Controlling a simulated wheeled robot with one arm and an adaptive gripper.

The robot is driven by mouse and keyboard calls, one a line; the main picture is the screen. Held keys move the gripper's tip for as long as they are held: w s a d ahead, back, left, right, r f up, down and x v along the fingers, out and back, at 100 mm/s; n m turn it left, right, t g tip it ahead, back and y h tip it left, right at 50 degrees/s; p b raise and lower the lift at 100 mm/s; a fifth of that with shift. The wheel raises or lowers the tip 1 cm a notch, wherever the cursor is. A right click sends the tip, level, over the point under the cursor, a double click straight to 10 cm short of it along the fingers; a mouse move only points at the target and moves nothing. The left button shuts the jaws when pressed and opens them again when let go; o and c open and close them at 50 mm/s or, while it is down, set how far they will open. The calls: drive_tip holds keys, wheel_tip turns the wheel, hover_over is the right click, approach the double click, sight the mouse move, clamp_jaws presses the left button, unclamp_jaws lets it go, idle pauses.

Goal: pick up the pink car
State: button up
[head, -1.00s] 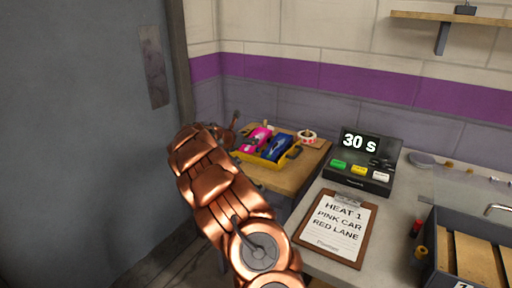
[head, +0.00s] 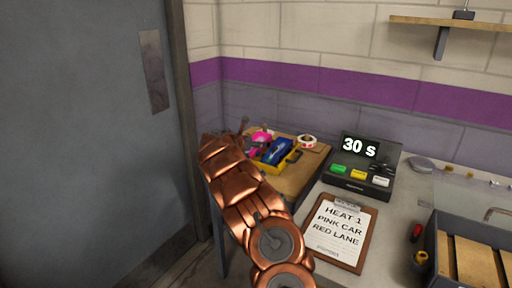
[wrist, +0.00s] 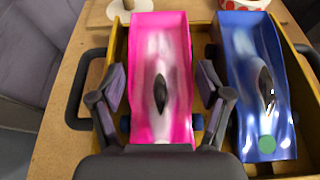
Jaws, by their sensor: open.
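The pink car (wrist: 160,60) sits in a yellow tray (wrist: 120,48), left of a blue car (wrist: 255,70), in the wrist view. In the head view the pink car (head: 260,139) shows partly behind my arm. My gripper (wrist: 160,85) is open, with one finger on each side of the pink car's body. The left finger is close to the car's left side and the right finger is in the gap between the two cars. I cannot tell whether either finger touches the car. In the head view my gripper is mostly hidden behind my copper arm.
The tray stands on a small wooden table (head: 310,164) in the corner by the wall. A tape roll (head: 307,141) lies behind it. To the right are a timer box (head: 359,165) with coloured buttons, a clipboard (head: 339,232) and a dark crate (head: 437,245) on a grey counter.

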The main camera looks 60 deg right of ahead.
drive_tip(key=shift+d+f, duration=0.35)
drive_tip(key=shift+d, duration=0.55)
drive_tip(key=c, duration=0.9)
